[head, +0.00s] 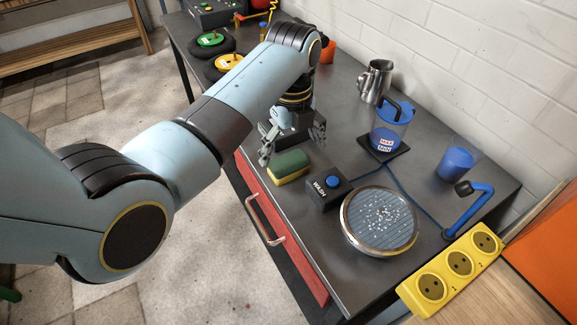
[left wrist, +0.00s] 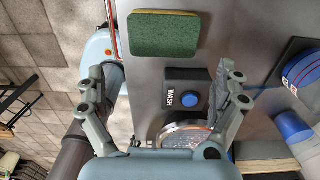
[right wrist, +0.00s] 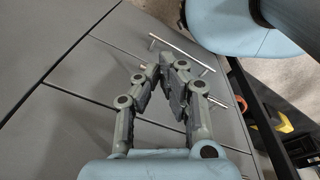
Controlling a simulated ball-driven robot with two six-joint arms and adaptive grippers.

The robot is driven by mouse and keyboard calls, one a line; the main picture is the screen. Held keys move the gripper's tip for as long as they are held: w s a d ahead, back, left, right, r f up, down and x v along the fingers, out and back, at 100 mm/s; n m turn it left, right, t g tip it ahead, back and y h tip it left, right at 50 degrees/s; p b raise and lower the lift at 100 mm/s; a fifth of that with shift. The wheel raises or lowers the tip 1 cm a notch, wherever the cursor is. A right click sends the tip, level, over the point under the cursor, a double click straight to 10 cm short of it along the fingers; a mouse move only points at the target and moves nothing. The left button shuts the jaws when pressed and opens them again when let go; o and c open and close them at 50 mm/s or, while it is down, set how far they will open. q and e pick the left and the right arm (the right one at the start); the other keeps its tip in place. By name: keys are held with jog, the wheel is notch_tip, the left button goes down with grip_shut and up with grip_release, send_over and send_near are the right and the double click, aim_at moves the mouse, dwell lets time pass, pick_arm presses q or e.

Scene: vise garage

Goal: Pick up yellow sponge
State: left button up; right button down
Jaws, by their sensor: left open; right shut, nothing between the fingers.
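The yellow sponge (head: 288,168) has a green top layer and lies on the dark metal worktop near its front edge, above the red drawer. It also shows at the top of the left wrist view (left wrist: 163,36), green side facing the camera. My left gripper (head: 292,146) is open and empty, just behind and above the sponge, apart from it. In the left wrist view its fingers (left wrist: 166,88) are spread wide, with the sponge beyond the tips. My right gripper (right wrist: 166,72) is shut and empty, over a grey surface with bar handles, away from the sponge.
A black WASH box with a blue button (head: 327,190) stands right beside the sponge.

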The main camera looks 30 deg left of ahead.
aim_at(292, 167)
pick_arm(q)
jog(key=f, duration=0.7)
jog(key=shift+w+f+b, duration=0.1)
jog(key=shift+w+b, duration=0.15)
jog(key=shift+b, duration=0.05)
jog(key=c, duration=0.6)
jog(key=shift+o, duration=0.2)
